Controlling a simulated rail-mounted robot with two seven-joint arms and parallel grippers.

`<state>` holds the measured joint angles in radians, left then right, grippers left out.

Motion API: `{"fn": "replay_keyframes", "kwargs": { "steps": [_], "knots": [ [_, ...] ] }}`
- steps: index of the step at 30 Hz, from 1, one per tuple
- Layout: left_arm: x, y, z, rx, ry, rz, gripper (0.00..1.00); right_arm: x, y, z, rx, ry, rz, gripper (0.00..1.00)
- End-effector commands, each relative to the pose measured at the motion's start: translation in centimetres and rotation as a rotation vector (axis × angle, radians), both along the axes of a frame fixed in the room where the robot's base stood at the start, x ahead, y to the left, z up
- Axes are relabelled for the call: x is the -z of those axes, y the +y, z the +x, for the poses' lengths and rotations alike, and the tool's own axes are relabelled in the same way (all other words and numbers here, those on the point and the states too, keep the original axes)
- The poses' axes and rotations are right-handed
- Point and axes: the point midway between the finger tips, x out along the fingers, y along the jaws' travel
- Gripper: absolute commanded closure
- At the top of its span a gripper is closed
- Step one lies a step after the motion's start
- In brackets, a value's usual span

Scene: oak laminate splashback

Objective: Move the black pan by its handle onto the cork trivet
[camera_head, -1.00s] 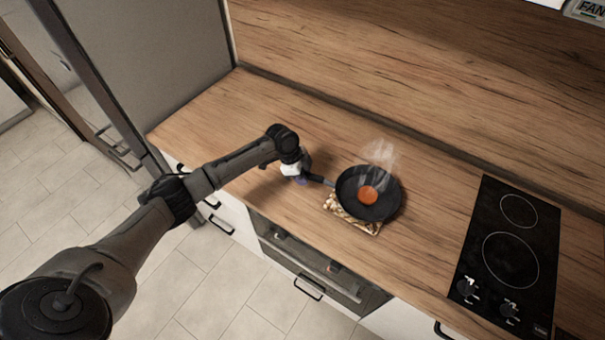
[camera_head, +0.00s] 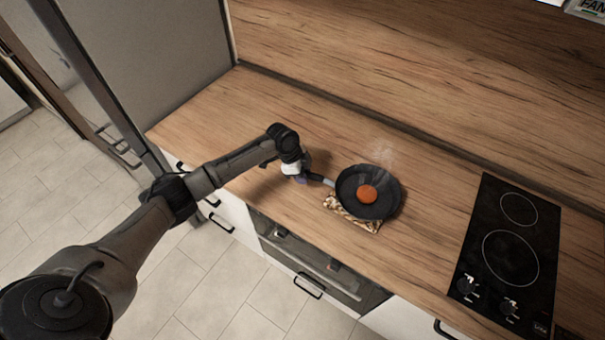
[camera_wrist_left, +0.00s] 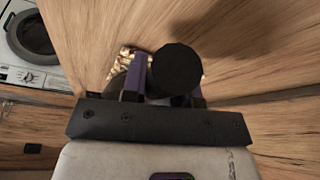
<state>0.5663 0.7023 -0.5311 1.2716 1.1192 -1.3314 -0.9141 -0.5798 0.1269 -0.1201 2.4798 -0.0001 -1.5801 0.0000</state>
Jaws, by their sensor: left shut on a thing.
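The black pan (camera_head: 386,205) holds a round orange piece of food (camera_head: 367,194) and overlaps the cork trivet (camera_head: 352,219) on the wooden counter. The trivet's near-left part sticks out from under the pan, and the rest is hidden. I cannot tell whether the pan rests on it or hangs just above. My left gripper (camera_head: 304,179) is shut on the pan's handle, left of the pan. In the left wrist view the handle's dark round end (camera_wrist_left: 177,70) shows between the fingers, with a bit of trivet (camera_wrist_left: 122,62) beyond. My right gripper is out of view.
A black hob (camera_head: 508,255) with two ring zones and knobs lies to the right. The wooden splashback (camera_head: 420,70) rises behind. A grey tall cabinet (camera_head: 150,50) stands at the left. The counter between pan and hob is clear.

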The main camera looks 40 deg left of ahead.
Motion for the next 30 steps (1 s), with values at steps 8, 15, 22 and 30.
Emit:
{"fn": "replay_keyframes", "kwargs": {
  "steps": [8,15,22,30],
  "knots": [
    [-0.28,-0.04,0.22,0.0,-0.007,-0.003,1.0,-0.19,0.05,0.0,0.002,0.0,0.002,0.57],
    [-0.24,-0.05,0.21,0.0,-0.007,-0.003,1.0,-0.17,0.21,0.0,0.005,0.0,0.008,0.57],
    [0.0,-0.05,0.21,0.0,-0.007,-0.003,1.0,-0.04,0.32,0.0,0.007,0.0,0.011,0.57],
    [0.35,-0.05,0.2,-0.001,-0.006,-0.003,1.0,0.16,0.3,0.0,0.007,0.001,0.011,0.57]
  ]
}}
